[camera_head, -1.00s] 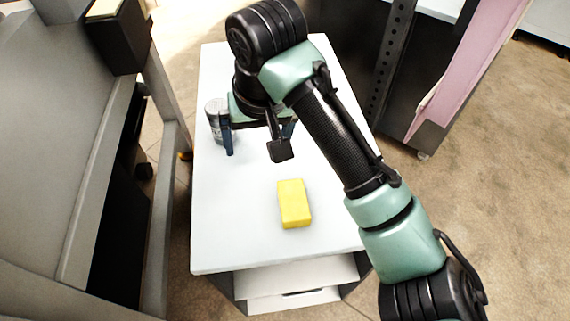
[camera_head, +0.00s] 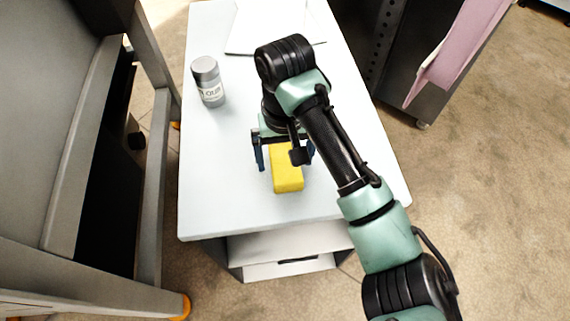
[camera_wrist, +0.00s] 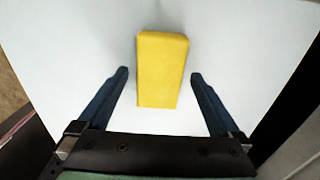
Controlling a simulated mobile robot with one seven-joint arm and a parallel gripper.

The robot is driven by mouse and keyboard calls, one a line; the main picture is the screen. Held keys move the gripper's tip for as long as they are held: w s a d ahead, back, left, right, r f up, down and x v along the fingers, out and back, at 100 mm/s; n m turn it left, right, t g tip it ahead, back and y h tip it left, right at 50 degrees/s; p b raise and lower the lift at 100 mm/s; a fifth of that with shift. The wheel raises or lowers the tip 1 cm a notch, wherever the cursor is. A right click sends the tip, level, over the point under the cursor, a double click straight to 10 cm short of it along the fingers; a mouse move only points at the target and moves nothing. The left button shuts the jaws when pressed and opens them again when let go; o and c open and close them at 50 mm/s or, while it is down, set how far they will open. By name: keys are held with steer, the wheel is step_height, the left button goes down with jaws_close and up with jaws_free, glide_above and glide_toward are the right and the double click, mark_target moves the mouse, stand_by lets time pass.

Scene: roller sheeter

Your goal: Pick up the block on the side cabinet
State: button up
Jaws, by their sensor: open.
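The yellow block (camera_head: 287,177) lies on the white top of the side cabinet (camera_head: 225,200), near its front. My gripper (camera_head: 284,168) is over the block with its two blue fingers apart, one to each side of it. In the wrist view the block (camera_wrist: 161,70) sits upright in the picture between the fingertips of my gripper (camera_wrist: 160,75), with a gap on both sides. The block is not held. In the head view my wrist hides part of the block's far end.
A grey labelled jar (camera_head: 208,82) stands on the cabinet at the left. White sheets (camera_head: 270,28) lie at the cabinet's far end. A grey machine frame (camera_head: 60,120) stands close on the left. A dark cabinet with a pink panel (camera_head: 450,60) is at the right.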

steer(key=shift+f, duration=0.95)
steer(key=shift+c, duration=0.2)
jaws_close()
